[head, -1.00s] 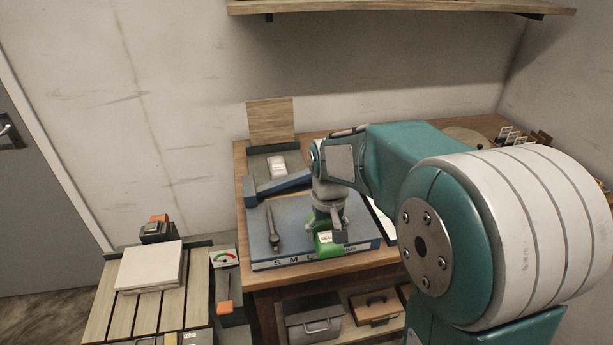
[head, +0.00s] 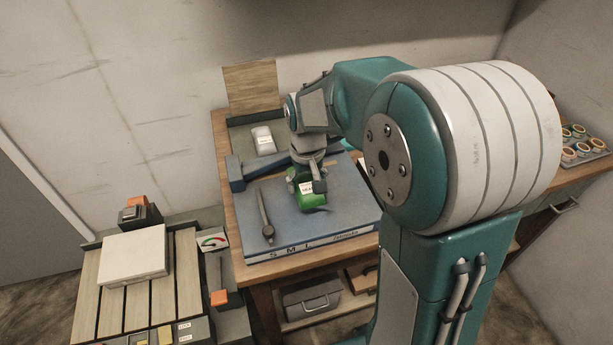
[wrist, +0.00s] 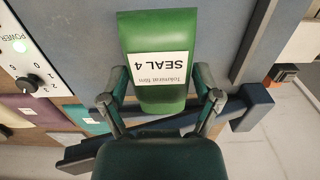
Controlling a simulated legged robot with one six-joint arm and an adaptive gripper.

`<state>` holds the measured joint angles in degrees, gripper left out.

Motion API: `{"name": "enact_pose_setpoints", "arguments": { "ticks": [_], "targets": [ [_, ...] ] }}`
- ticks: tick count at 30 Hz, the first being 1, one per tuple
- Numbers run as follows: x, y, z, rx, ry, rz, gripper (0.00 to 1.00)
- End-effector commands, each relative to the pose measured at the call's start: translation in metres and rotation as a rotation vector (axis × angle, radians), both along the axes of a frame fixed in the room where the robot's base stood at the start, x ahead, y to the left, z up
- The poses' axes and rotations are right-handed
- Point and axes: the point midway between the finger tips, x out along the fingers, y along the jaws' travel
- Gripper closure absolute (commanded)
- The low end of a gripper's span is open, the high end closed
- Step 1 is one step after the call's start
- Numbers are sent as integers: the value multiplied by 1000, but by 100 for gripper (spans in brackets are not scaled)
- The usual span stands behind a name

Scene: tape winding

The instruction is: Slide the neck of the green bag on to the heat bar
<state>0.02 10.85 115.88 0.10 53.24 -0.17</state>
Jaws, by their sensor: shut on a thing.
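The green bag (head: 314,201) has a white label and is over the blue board marked S M L (head: 342,219) in the head view. In the wrist view the green bag (wrist: 160,22) shows a label reading SEAL 4. My gripper (head: 303,180) is shut on the bag, with one finger at each side of its near end in the wrist view (wrist: 162,97). A dark blue bar (head: 262,170) runs across the back of the board, behind the bag. I cannot tell for sure that it is the heat bar. The bag's neck is hidden by my gripper.
A grey pointed tool (head: 265,216) lies on the board, left of the bag. A white packet (head: 263,139) lies in a tray behind the blue bar. A slatted bench (head: 115,309) with a white block (head: 134,255) stands at the left.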

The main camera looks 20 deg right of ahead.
Motion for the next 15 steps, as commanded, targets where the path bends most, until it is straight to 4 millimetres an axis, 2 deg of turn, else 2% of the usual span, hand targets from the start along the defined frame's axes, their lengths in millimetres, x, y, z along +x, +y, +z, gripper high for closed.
{"name": "enact_pose_setpoints", "arguments": {
  "ticks": [15],
  "targets": [
    [-1,0,-36,0,2,0,67]
  ]
}}
